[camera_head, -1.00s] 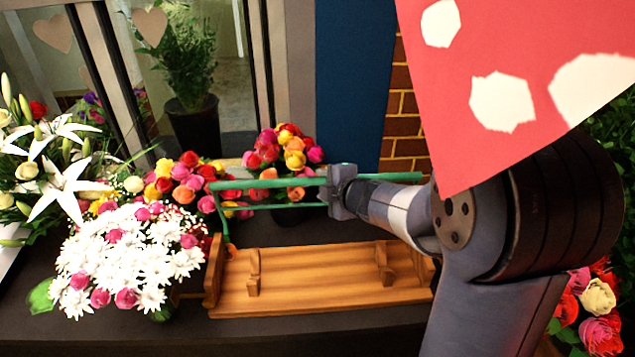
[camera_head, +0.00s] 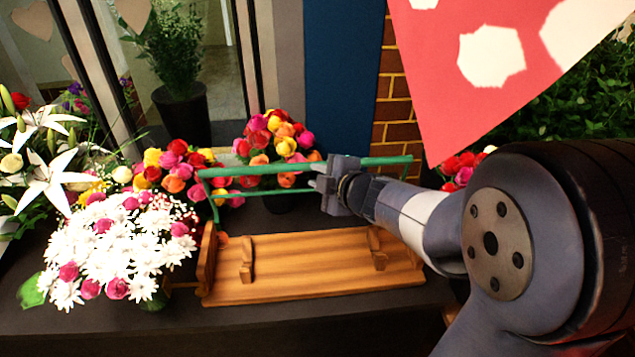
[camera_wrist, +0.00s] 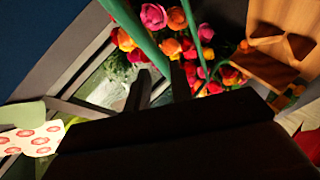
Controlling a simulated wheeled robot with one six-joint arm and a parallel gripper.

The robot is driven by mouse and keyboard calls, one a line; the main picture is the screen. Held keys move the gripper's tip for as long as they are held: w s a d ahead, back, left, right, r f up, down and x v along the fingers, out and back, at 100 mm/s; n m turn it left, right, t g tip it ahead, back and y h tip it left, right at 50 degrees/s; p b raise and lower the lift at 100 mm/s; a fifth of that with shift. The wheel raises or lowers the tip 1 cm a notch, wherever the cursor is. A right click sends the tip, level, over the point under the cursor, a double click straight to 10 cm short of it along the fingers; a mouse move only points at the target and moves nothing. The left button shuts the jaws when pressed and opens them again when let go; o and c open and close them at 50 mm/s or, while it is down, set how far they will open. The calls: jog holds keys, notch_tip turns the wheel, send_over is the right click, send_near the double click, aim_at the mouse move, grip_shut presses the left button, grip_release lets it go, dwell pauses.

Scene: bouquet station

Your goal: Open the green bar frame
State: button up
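The green bar frame (camera_head: 262,169) has a long upper bar, a thinner lower bar and a side arm at its left end. It stands raised behind the wooden tray (camera_head: 310,275), with its upper bar roughly level. My gripper (camera_head: 320,177) is at the middle of the frame, its fingers pointing left. In the wrist view, the two dark fingers (camera_wrist: 160,88) are apart, and the green bar (camera_wrist: 140,35) runs down toward the gap between them. I see no firm grip on the bar. The gripper body hides a short stretch of the upper bar.
White daisies (camera_head: 110,240) stand left of the tray, close to its left end. Colourful rose bouquets (camera_head: 275,140) stand behind the frame. White lilies (camera_head: 50,180) are at the far left. A window and a brick wall (camera_head: 395,100) are behind. The tray's top is empty.

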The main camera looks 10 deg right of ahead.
jog(key=a+m+y+b, duration=0.1)
jog(key=a+m+b, duration=0.1)
jog(key=s+a+f+m+t+y+b, duration=0.1)
jog(key=a+m+b, duration=0.1)
jog(key=s+a+f+m+t+b, duration=0.1)
jog(key=a+m+b, duration=0.1)
jog(key=m, duration=0.1)
jog(key=shift+s+a+y+b, duration=0.2)
jog(key=shift+y+b, duration=0.1)
jog(key=shift+y, duration=0.1)
grip_shut()
jog(key=m+t+h+b, duration=0.85)
jog(key=m+b, duration=0.75)
jog(key=m, duration=1.4)
send_near(306, 170)
jog(key=shift+g+h, duration=0.25)
jog(key=p+x, duration=0.3)
jog(key=x, duration=0.3)
jog(key=shift+w+r, duration=0.3)
